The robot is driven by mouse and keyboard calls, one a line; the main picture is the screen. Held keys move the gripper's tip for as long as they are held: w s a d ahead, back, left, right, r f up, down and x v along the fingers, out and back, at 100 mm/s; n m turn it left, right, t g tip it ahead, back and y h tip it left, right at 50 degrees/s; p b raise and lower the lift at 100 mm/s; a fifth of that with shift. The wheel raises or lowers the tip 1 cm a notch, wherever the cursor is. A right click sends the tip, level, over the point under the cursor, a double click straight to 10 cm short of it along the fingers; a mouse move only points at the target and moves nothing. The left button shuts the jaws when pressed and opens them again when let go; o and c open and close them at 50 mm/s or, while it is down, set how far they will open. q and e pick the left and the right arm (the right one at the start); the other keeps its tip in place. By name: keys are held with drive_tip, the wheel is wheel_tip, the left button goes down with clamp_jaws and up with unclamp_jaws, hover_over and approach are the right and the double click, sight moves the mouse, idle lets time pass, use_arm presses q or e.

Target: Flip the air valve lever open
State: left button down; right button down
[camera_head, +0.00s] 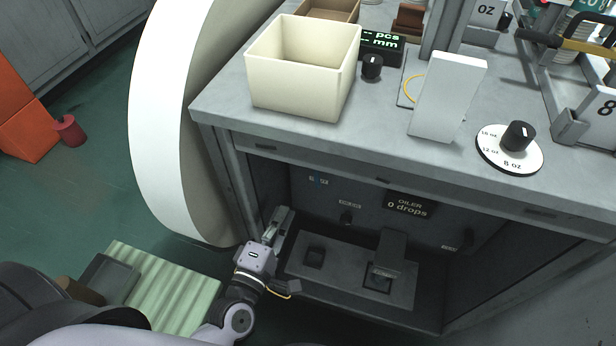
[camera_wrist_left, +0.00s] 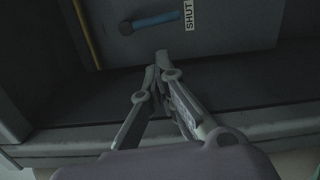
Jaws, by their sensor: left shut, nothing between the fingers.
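The air valve lever is a small blue handle (camera_wrist_left: 155,20) on the dark panel inside the cabinet. In the left wrist view it lies nearly level, its free end pointing at a white SHUT label (camera_wrist_left: 189,15). In the head view the lever (camera_head: 317,180) is a small blue mark high on the recessed panel. My left gripper (camera_head: 281,217) is at the left side of the cabinet opening, below and left of the lever. Its fingertips (camera_wrist_left: 163,60) are together and empty, apart from the lever. My right gripper is not in view.
The worktop above carries a cream bin (camera_head: 298,85), a white block (camera_head: 446,100) and a round dial (camera_head: 510,150). A large white roll (camera_head: 165,120) stands at the cabinet's left.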

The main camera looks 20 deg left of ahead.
sight(317, 177)
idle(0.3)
use_arm(q)
drive_tip(key=w, duration=1)
drive_tip(key=shift+d, duration=0.4)
drive_tip(key=shift+d, duration=0.1)
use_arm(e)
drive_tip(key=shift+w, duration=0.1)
use_arm(q)
drive_tip(key=shift+d+n, duration=0.1)
drive_tip(key=shift+n, duration=0.3)
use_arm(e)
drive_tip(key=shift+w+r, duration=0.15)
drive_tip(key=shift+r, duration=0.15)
use_arm(q)
drive_tip(key=shift+d+f+n+b, duration=0.2)
drive_tip(key=shift+n+b, duration=0.1)
drive_tip(key=shift+n, duration=0.2)
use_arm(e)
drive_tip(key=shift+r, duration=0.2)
